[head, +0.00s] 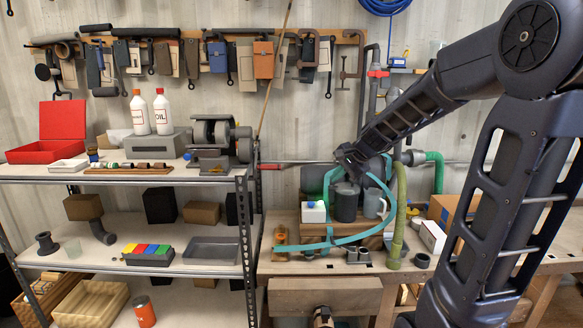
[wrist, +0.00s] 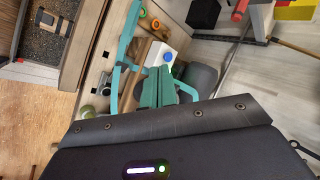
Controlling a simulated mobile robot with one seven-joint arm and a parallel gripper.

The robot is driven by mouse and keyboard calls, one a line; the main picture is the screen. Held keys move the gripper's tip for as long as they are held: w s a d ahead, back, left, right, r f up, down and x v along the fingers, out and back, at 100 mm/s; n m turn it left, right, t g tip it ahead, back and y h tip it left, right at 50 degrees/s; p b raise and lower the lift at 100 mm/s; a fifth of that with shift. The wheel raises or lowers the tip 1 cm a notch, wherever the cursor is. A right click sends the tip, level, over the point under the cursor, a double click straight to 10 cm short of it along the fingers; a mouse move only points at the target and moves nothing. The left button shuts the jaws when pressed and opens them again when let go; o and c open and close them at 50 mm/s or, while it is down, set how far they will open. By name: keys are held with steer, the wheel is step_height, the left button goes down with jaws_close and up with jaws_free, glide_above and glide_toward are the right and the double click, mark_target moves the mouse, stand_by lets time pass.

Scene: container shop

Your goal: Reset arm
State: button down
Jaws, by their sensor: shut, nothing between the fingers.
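My arm comes in from the right in the head view and reaches down-left over the workbench (head: 400,268). In the wrist view my gripper (wrist: 160,76) shows as teal fingers close together, shut and empty. In the head view its fingertips are hard to tell from the teal band behind the wrist.
At left, a metal shelf (head: 210,180) bears an open red box (head: 62,124), white bottles (head: 161,112) and a grey machine (head: 215,138). Tools hang on the back wall.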

steer(key=s+d+n+h, duration=0.2)
steer(key=s+d+n, duration=0.2)
steer(key=s, duration=0.8)
steer(key=s+d+n+h, duration=0.3)
steer(key=s+d+n, duration=0.1)
steer(key=s+d, duration=0.5)
steer(key=s, duration=0.2)
steer(key=shift+s+r+n+g+h, duration=0.25)
steer(key=shift+s+n+g+h, duration=0.05)
steer(key=shift+s+n+g, duration=0.1)
